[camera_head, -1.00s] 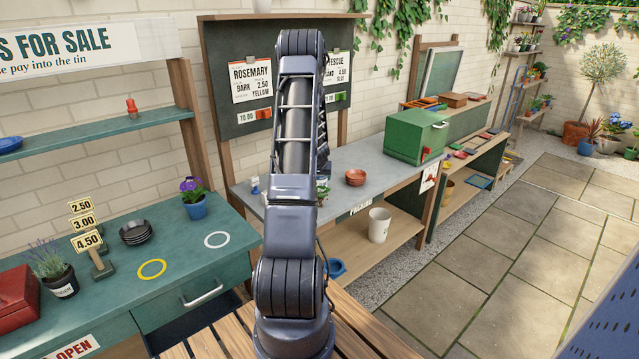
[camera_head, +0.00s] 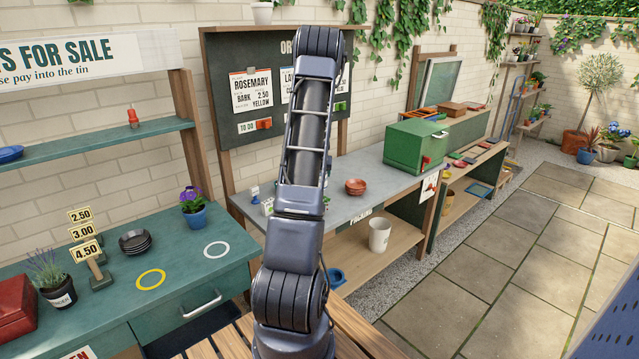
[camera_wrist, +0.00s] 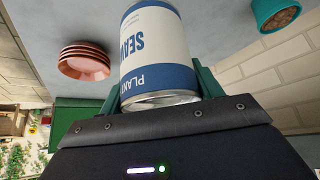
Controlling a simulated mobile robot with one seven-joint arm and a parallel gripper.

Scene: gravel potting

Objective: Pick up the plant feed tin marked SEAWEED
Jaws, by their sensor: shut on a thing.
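The plant feed tin (camera_wrist: 155,50) is white with blue bands, and its visible letters read "SEAW" and "PLANT". It fills the upper middle of the wrist view. My gripper (camera_wrist: 160,84) has its green fingers on either side of the tin and is shut on it. The tin's metal rim faces the palm. I cannot tell whether the tin's far end touches the grey bench. In the head view my own arm hides the gripper and the tin.
A stack of terracotta saucers (camera_head: 355,187) sits on the grey bench (camera_head: 375,165), also in the wrist view (camera_wrist: 84,60). A teal pot (camera_wrist: 275,14) with brown contents is at the wrist view's upper right. A green box (camera_head: 415,146) stands farther along. The paving at right is clear.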

